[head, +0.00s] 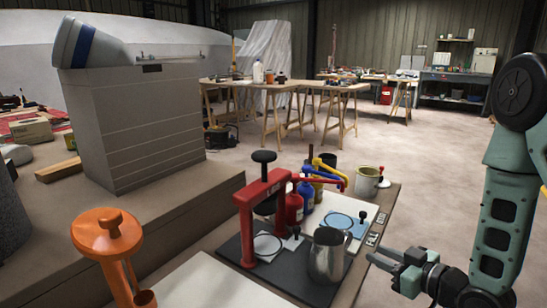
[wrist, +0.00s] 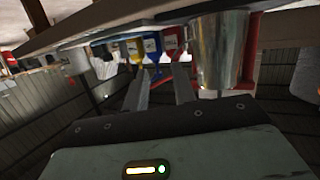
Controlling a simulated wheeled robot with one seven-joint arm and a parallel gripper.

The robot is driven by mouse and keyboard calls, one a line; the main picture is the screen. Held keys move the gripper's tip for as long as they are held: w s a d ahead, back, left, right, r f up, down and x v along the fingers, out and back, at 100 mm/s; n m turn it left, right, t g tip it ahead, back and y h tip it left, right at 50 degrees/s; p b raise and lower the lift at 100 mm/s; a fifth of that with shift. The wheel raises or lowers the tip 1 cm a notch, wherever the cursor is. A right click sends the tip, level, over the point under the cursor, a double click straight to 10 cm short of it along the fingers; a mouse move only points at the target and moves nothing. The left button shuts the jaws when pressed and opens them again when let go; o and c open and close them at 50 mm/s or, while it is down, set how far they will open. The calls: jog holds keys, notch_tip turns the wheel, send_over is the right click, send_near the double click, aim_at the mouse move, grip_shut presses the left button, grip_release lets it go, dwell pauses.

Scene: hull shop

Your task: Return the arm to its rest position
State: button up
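My arm hangs down at the right of the head view, at the right-hand end of the bench. My gripper (head: 376,257) points left, near the metal pitcher (head: 327,255) but apart from it. In the wrist view its two fingers (wrist: 162,90) stand apart with nothing between them. The pitcher also shows in the wrist view (wrist: 221,52), just right of the fingers.
The bench top holds a red lever press (head: 262,215), red bottle (head: 294,208), blue bottle (head: 306,195) and cream mug (head: 367,181). An orange stand (head: 108,235) is at the front left. A grey cabinet (head: 140,125) stands behind. Open floor (head: 430,165) lies beyond.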

jog(key=s+d+r+m+g+h, duration=0.1)
jog(key=d+r+m+g+h, duration=0.1)
jog(key=d+g+h, duration=0.4)
jog(key=s+r+m+g+h, duration=0.2)
jog(key=s+r+m+g, duration=0.25)
jog(key=s, duration=0.65)
jog(key=s+a+r+n+g, duration=0.3)
jog(key=s+a+n, duration=0.5)
jog(key=s+a, duration=0.9)
notch_tip(320, 180, up, 24)
jog(key=w+a+p, duration=0.1)
jog(key=w+p, duration=0.1)
jog(key=p, duration=2.2)
jog(key=shift+w+a+m, duration=0.2)
jog(key=shift+w+m, duration=0.1)
jog(key=shift+m, duration=0.05)
